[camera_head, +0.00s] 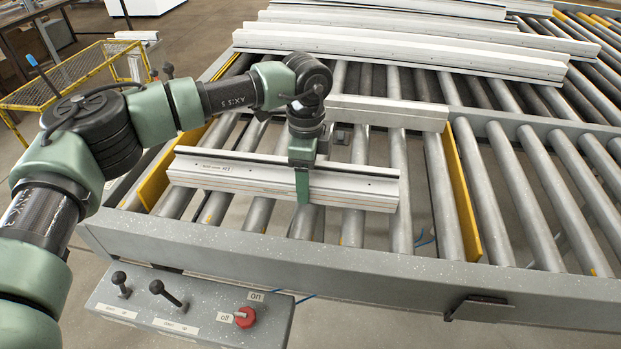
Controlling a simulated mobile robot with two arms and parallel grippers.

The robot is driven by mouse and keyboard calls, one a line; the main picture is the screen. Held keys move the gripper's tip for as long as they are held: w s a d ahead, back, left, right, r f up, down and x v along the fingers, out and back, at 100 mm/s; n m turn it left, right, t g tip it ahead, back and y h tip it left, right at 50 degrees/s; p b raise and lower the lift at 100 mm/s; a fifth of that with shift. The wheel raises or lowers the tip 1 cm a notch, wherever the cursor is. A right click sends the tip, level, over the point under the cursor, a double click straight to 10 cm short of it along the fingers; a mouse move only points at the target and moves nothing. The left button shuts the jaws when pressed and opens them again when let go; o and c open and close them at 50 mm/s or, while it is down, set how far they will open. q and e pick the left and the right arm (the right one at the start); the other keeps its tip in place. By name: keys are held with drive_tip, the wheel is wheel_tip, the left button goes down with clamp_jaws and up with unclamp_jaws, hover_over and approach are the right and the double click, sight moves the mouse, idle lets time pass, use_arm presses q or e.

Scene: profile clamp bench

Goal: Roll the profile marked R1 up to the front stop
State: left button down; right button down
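A long pale aluminium profile (245,180) lies crosswise on the rollers in the front bay. A small printed label is on its upper face at the left, too small to read surely. My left gripper (303,186) reaches down onto the profile near its middle. One green finger shows against the front face; the other is hidden, so its opening cannot be judged. The front rail (230,249) of the roller table runs nearer the camera, with a strip of bare rollers between it and the profile. My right gripper is not in view.
A second profile (390,112) lies behind, partly hidden by my arm. Several longer profiles (400,50) lie at the back. Yellow guides (462,190) flank the bay. A control box (190,309) with levers and a red knob (245,317) stands in front.

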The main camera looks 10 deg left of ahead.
sight(280, 177)
use_arm(q)
drive_tip(key=shift+a, duration=1.3)
drive_tip(key=shift+c, duration=1.2)
unclamp_jaws()
